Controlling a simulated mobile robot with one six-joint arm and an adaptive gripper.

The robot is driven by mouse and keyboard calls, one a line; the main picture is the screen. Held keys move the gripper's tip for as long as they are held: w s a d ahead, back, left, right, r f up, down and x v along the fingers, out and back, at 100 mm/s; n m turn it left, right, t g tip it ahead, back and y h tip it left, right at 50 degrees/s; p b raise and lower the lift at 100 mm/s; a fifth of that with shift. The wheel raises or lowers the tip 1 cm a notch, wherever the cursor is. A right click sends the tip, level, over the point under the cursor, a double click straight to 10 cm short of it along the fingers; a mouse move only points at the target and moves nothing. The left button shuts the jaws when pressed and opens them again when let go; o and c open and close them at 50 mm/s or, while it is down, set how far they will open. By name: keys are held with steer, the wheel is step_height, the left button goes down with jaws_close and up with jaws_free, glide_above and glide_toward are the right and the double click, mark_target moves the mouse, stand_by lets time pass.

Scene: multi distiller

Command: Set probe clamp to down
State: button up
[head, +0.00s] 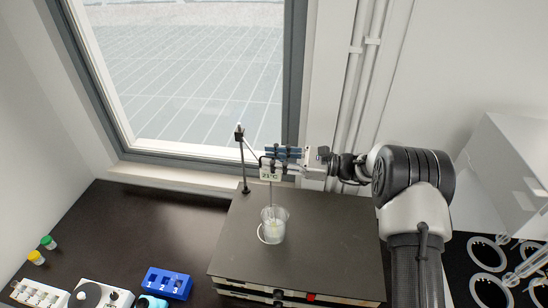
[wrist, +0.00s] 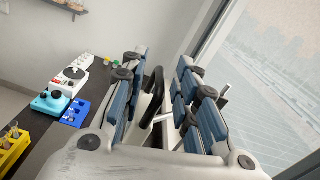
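A thin stand rod (head: 246,165) rises from the back left of a dark platform. A probe unit with a small display reading about 21 °C (head: 271,174) hangs beside it, and a thin probe (head: 271,198) runs down into a glass beaker (head: 273,226). My gripper (head: 274,155) is level with the upper part of the stand, just above the display, and partly hides the clamp. In the wrist view my blue-padded fingers (wrist: 160,105) are apart, with a black curved part (wrist: 152,92) between them, closer to the left finger. I cannot tell whether they touch it.
The dark platform (head: 330,235) stands on a black bench, with a window behind. A blue numbered rack (head: 167,283), a white device (head: 101,294) and green- and yellow-capped vials (head: 48,242) are at the left.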

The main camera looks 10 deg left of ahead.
steer(key=shift+c, duration=0.4)
jaws_close()
steer(key=shift+r, duration=0.1)
